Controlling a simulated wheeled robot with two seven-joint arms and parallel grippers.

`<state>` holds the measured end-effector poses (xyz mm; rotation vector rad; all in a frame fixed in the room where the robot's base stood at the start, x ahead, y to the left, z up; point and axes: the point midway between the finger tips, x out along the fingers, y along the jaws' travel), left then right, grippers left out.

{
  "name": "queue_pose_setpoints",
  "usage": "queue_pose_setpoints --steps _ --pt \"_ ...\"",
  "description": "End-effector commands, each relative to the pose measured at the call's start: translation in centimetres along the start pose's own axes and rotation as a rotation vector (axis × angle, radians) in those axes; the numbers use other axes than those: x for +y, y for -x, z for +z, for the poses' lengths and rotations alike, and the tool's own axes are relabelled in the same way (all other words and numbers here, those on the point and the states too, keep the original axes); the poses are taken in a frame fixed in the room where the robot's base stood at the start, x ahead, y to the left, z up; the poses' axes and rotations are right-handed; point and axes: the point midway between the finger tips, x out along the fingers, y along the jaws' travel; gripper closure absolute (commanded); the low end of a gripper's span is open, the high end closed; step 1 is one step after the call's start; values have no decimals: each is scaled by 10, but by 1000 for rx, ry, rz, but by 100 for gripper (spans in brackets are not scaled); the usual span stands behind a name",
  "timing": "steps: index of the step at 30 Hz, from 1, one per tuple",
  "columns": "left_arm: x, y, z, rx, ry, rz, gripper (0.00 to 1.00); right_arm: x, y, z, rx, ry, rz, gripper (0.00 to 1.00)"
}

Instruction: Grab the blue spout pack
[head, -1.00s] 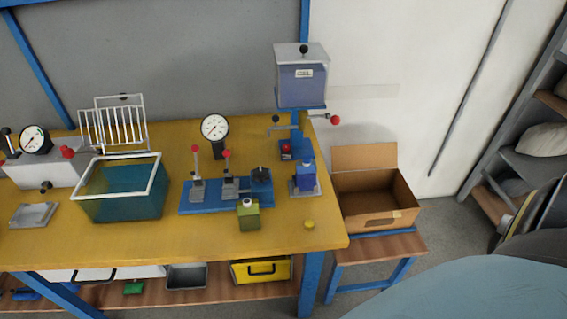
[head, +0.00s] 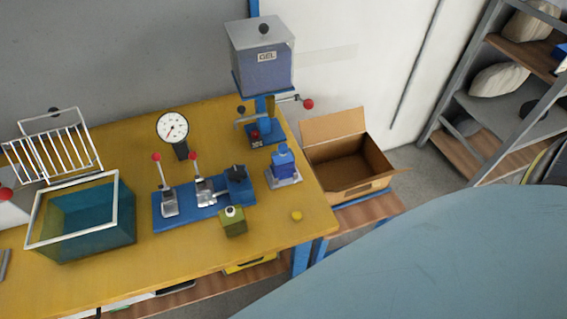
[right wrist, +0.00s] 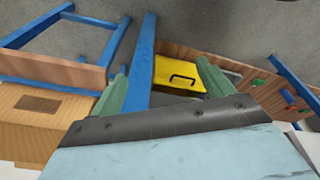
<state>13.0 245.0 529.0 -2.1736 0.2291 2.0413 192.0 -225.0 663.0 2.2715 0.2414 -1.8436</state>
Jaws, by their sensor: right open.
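The blue spout pack (head: 284,162) stands upright on a small grey stand (head: 283,178) near the right end of the yellow workbench in the head view. Nothing touches it there apart from its stand. My right gripper (right wrist: 162,88) shows in the right wrist view, its two green fingers apart with nothing between them. It points down at the bench legs and lower shelf, away from the pack. The pack is not in the right wrist view. My left gripper is not in view.
A green spout pack (head: 233,220) and blue clamp fixture (head: 205,205) stand left of the pack. A gel dispenser (head: 262,65) rises behind it. An open cardboard box (head: 350,185) stands right. A teal tank (head: 90,225) is left.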

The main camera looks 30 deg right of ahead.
Motion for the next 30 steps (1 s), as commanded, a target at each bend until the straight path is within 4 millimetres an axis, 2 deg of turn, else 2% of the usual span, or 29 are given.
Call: queue_pose_setpoints --steps 1,6,12,18,21,25,30 --pt "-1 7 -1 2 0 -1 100 4 28 -19 20 4 7 20" --pt "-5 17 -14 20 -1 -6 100 14 108 -59 56 15 26 20" --pt "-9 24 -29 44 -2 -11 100 19 173 -78 82 22 39 20" --pt "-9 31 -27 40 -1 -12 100 23 228 -88 107 37 54 20" --pt "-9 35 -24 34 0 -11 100 32 256 -95 130 134 107 20" --pt "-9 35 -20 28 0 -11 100 46 258 -108 147 357 217 20" --pt "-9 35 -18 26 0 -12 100 63 250 -126 146 684 380 20"
